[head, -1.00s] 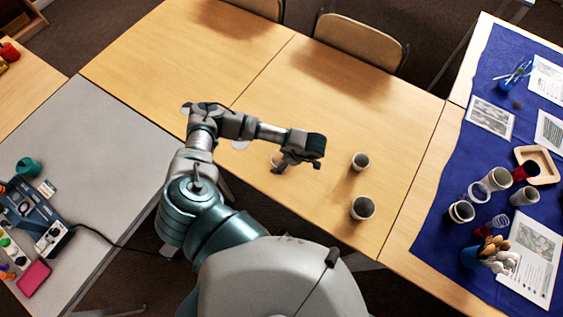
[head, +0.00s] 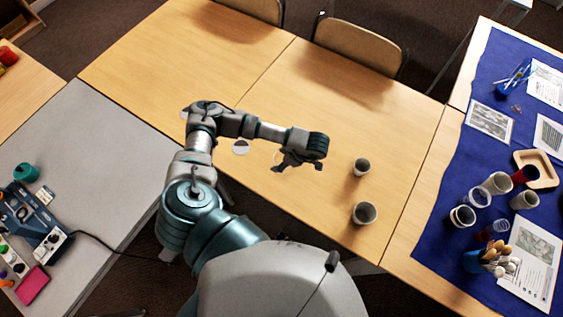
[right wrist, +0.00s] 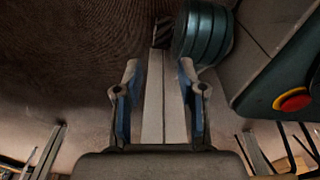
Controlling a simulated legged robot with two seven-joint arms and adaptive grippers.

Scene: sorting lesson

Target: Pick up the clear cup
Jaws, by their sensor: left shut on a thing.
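The clear cup (head: 278,157) shows only as a faint pale edge on the wooden table, at the left side of my left gripper. My left gripper (head: 297,166) is over the middle of the table and shut on the clear cup; the gripper hides most of it. I cannot tell whether the cup touches the table. My right gripper (right wrist: 157,100) shows in the right wrist view with its two blue-padded fingers apart. A pale post-like shape shows between them, and nothing looks gripped.
A blue cloth (head: 440,235) at the right holds cups, papers and a wooden tray (head: 540,176). The far table is clear.

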